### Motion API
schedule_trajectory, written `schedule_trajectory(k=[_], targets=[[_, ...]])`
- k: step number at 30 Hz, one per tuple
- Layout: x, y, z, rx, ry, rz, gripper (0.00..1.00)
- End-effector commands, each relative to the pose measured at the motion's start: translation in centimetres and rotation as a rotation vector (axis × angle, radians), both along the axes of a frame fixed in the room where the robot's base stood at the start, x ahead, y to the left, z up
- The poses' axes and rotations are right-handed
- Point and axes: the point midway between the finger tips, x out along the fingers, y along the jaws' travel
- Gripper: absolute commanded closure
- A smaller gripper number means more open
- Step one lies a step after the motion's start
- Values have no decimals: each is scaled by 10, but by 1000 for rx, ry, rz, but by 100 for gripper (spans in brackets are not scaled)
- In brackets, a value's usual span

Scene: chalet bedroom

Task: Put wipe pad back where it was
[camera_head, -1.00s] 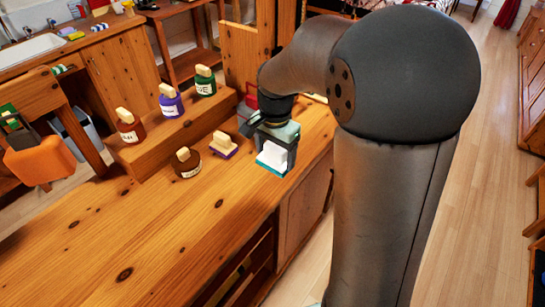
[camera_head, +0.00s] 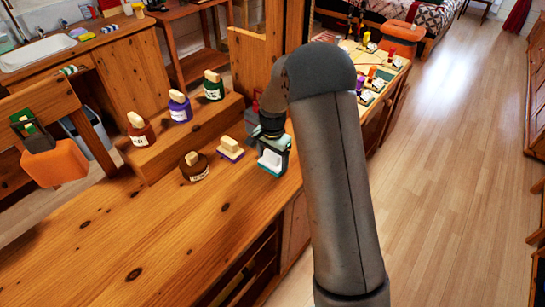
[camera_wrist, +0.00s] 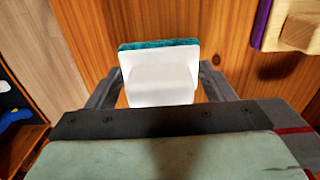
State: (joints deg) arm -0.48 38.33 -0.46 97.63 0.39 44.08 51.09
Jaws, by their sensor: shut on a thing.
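The wipe pad, a white block with a teal underside, shows in the head view (camera_head: 270,163) near the right edge of the wooden bench. It also shows in the wrist view (camera_wrist: 160,75), between the two dark fingers. My gripper (camera_head: 273,150) is shut on the pad's white raised part, seen in the wrist view (camera_wrist: 160,88). The teal layer faces away from the gripper, toward the bench. I cannot tell whether the pad touches the bench top or hangs just above it. My arm hides part of the bench's right edge.
A purple-based pad with a wooden grip (camera_head: 230,149) lies left of my gripper. A raised wooden step (camera_head: 188,137) bears red, purple and green bottles. The front of the bench top (camera_head: 110,235) is clear.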

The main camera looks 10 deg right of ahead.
Motion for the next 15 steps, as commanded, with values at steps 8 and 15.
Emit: schedule_trajectory(k=[8, 15], targets=[[0, 0, -4, 0, -1, 0, 43], [0, 0, -7, 1, -1, -1, 3]])
